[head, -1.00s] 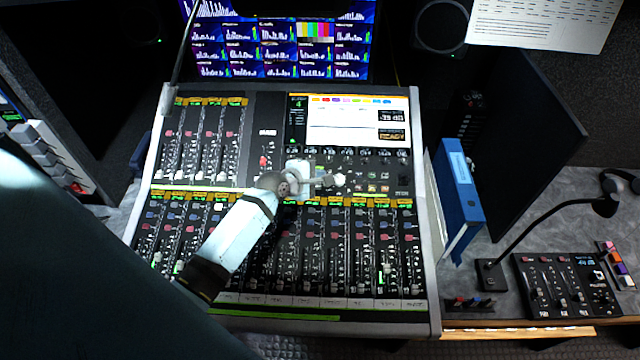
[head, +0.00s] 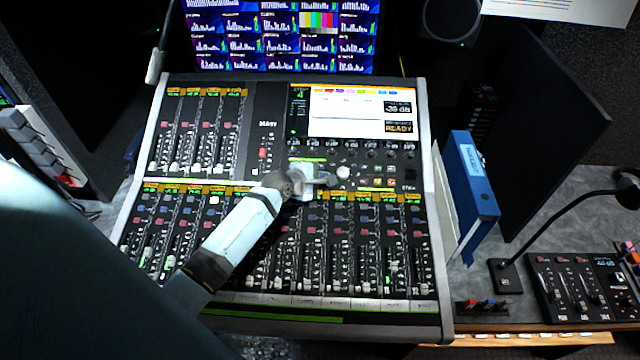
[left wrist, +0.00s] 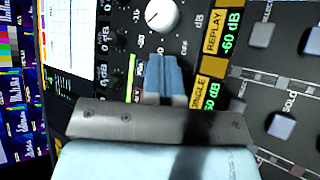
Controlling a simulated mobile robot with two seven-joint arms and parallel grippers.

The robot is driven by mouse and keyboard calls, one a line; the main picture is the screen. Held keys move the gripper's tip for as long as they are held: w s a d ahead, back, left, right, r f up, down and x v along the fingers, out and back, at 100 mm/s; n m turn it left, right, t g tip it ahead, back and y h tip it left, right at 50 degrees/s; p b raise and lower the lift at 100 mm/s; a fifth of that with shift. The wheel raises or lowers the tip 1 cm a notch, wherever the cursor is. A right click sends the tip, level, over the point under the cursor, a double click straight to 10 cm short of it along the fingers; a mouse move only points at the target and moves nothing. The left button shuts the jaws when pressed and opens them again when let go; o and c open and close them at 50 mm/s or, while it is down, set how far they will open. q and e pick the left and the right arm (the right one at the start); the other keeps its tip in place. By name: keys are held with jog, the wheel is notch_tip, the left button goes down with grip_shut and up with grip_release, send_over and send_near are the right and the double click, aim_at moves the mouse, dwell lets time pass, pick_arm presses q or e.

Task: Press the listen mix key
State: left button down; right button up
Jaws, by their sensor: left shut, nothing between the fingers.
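The mixing console (head: 270,308) fills the middle of the head view, with faders, small keys and a lit screen (head: 345,112). My left gripper (head: 328,181) is over its centre section, just left of a pale round knob (head: 343,172). In the left wrist view the blue fingers (left wrist: 163,75) are together and empty, below the white knob (left wrist: 162,14) and beside yellow labels. Small lit keys (head: 377,182) sit right of the gripper. I cannot read which key is the listen mix key; the gripper may hide it. Contact with the panel cannot be told. My right gripper is not seen.
Monitors (head: 285,40) stand behind the console. A blue binder (head: 470,180) stands at its right, near a gooseneck microphone (head: 560,215) and a small control panel (head: 580,290). Faders and keys crowd the surface around my gripper.

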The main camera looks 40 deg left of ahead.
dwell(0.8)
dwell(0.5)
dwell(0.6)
pick_arm(q)
jog(key=shift+f, duration=0.2)
jog(key=shift+w+a+f, duration=0.1)
jog(key=shift+w+f, duration=0.05)
jog(key=shift+f, duration=0.05)
